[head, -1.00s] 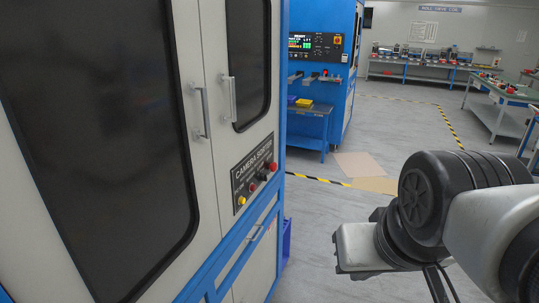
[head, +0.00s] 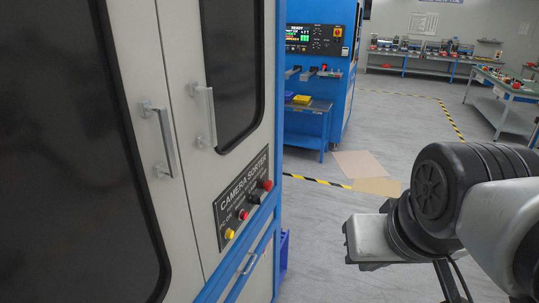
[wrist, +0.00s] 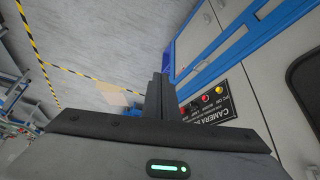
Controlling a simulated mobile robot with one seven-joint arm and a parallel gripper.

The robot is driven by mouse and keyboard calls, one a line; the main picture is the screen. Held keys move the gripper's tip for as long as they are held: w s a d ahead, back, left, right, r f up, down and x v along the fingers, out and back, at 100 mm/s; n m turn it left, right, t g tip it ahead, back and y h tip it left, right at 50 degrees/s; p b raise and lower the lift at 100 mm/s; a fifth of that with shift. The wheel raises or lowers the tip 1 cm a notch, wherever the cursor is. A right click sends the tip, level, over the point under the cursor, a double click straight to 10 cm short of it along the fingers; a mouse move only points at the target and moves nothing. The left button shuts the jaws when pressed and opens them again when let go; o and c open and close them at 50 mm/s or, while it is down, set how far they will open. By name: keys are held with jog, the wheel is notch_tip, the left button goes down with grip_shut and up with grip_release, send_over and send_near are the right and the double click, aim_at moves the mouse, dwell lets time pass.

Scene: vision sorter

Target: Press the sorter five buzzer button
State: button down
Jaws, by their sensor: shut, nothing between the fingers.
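A dark panel lettered CAMERA SORTER (head: 236,188) is on the front of the white and blue cabinet. It carries a yellow button (head: 229,234), a small red button (head: 243,214), a dark knob (head: 256,198) and a larger red button (head: 267,185). The small labels are unreadable, so I cannot tell which is the buzzer. The wrist view shows the panel (wrist: 213,111) at the right, with the yellow button (wrist: 219,90). My gripper (wrist: 158,85) is shut and empty, apart from the panel. In the head view its body is low right of the panel; its fingers are not clear.
The cabinet's door handles (head: 161,137) stick out left of the panel. A blue machine (head: 348,60) with a lit screen and a blue side table (head: 308,125) stand behind. Open grey floor (head: 320,230) lies right of the cabinet, with striped floor tape.

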aim_at(244, 215)
jog(key=w+f+n+t+b, duration=0.25)
jog(key=w+f+b, duration=0.4)
jog(key=w, duration=0.35)
jog(key=w+f+n+t+b, duration=0.25)
jog(key=w+f+b, duration=0.4)
jog(key=w, duration=0.35)
jog(key=w+a+f+n+t+y+b, duration=0.2)
jog(key=w+a+f+n+y+b, duration=0.4)
jog(key=a, duration=0.5)
notch_tip(244, 215, down, 2)
jog(key=shift+w+a+f+y+b, duration=0.15)
jog(key=shift+w+a+y+b, duration=0.2)
jog(key=shift+w+b, duration=0.7)
jog(key=shift+w+a, duration=0.1)
jog(key=shift+a, duration=0.1)
jog(key=w+a+b, duration=0.3)
jog(key=a, duration=0.5)
jog(key=shift+b, duration=0.35)
jog(key=shift+a, duration=0.1)
